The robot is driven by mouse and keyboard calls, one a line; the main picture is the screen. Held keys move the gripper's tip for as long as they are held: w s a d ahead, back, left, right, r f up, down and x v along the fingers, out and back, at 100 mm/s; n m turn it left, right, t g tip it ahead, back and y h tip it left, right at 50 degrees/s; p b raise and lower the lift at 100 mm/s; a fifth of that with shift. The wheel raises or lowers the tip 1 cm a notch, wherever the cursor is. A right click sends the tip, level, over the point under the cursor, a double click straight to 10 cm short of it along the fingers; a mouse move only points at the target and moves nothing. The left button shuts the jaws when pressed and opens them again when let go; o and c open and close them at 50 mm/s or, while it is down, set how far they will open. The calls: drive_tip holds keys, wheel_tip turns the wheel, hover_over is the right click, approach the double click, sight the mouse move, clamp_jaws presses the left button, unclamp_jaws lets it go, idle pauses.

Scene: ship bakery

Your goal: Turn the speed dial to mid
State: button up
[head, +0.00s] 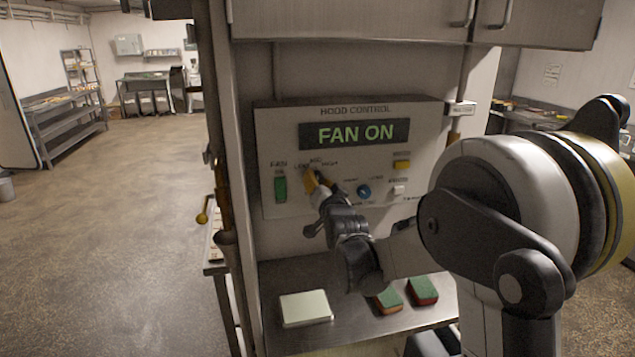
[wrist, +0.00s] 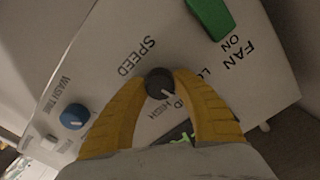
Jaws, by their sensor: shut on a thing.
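The speed dial (wrist: 159,83) is a small dark round knob below the SPEED label in the wrist view. My gripper (wrist: 160,84) has its two yellow fingers on either side of it, shut on it. A short pale mark on the dial points to the lower right, roughly toward the partly covered MID label. HIGH is readable beside it, and LOW is partly hidden by a finger. In the head view my gripper (head: 315,181) is at the hood control panel (head: 285,125) and mostly hides the dial. The display (head: 354,134) reads FAN ON.
A green fan switch (head: 280,189) is left of the dial; a blue knob (head: 364,191), a yellow button (head: 402,164) and a white switch (head: 398,190) are to its right. A pale block (head: 305,308) and two green-topped sponges (head: 422,290) lie on the shelf below.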

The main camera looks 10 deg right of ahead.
drive_tip(key=shift+m, duration=1)
drive_tip(key=o, duration=1.2)
drive_tip(key=shift+o, duration=0.2)
drive_tip(key=shift+s, duration=0.1)
drive_tip(key=s, duration=1.1)
drive_tip(key=shift+s, duration=0.4)
